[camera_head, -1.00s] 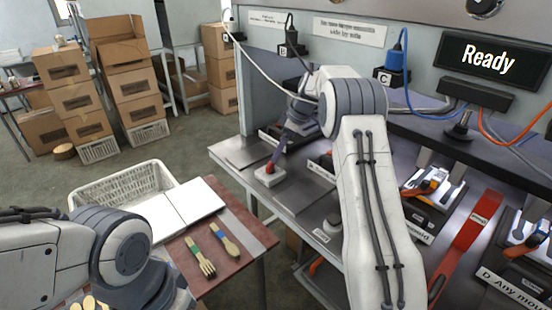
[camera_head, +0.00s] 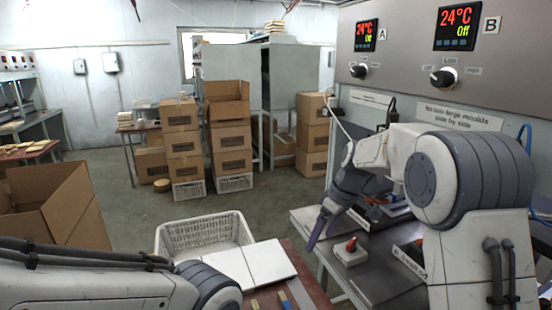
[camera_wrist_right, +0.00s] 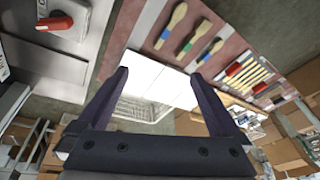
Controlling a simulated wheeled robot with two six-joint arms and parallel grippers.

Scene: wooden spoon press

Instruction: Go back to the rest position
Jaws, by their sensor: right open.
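My right gripper (camera_head: 322,228) hangs off the left edge of the metal bench (camera_head: 385,268), with dark fingers pointing down. It is apart from the white box with a red switch (camera_head: 351,250), which sits to its right on the bench. In the right wrist view the gripper (camera_wrist_right: 158,74) has its two fingers wide apart with nothing between them. The red switch also shows in that view (camera_wrist_right: 55,22), at the top left. My left arm crosses the lower left of the head view, and its gripper is outside the picture.
A white plastic basket (camera_head: 205,232) and white boards (camera_head: 262,262) lie by the reddish table. Wooden spoons and a fork (camera_wrist_right: 190,35) lie on that table. An open cardboard box (camera_head: 60,205) stands at left. Stacked cartons (camera_head: 228,135) stand behind, with free floor in front.

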